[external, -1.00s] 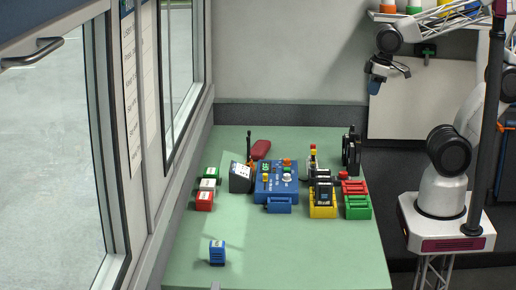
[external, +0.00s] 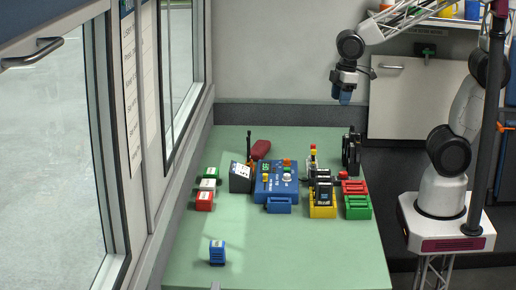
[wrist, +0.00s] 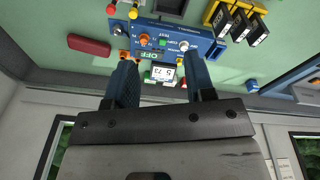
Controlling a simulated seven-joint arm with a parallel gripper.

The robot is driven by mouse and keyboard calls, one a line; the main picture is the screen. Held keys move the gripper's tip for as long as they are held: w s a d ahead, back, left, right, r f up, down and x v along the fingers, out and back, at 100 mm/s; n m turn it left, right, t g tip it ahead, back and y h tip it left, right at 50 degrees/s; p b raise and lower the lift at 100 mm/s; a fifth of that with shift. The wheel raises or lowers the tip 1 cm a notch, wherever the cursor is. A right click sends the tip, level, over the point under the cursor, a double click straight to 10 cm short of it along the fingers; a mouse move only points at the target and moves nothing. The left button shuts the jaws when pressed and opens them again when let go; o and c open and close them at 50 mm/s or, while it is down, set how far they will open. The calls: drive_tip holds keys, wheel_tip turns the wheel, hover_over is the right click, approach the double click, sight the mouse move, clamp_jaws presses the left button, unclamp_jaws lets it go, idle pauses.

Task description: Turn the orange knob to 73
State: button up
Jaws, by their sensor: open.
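A blue control box (external: 277,190) sits in the middle of the green table. An orange knob (external: 287,161) stands at its far edge. In the wrist view the box (wrist: 205,40) shows near the top, with an orange knob (wrist: 145,41) and a white knob (wrist: 183,45) on its face. A small white display (wrist: 163,72) shows between my fingers; I cannot read its digits surely. My gripper (external: 344,101) is high above the table's far right part, apart from the box. In the wrist view my gripper (wrist: 160,65) is open, its two blue fingers spread and empty.
A dark slanted unit (external: 240,178) stands left of the box, with a red object (external: 261,149) behind. Black modules in a yellow holder (external: 322,211) and red and green blocks (external: 358,207) stand to the right. A blue block (external: 217,252) stands in front. The front right is clear.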

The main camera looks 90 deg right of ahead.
drive_tip(key=w+d+f+n, duration=0.1)
drive_tip(key=w+f+n, duration=0.4)
drive_tip(key=w, duration=0.4)
drive_tip(key=n+g, duration=0.2)
drive_tip(key=n, duration=0.1)
approach(287, 162)
drive_tip(key=shift+d+f, duration=0.35)
drive_tip(key=shift+d, duration=0.25)
drive_tip(key=shift+f, duration=0.1)
drive_tip(key=shift+s+f, duration=0.1)
drive_tip(key=shift+f, duration=3.7)
clamp_jaws()
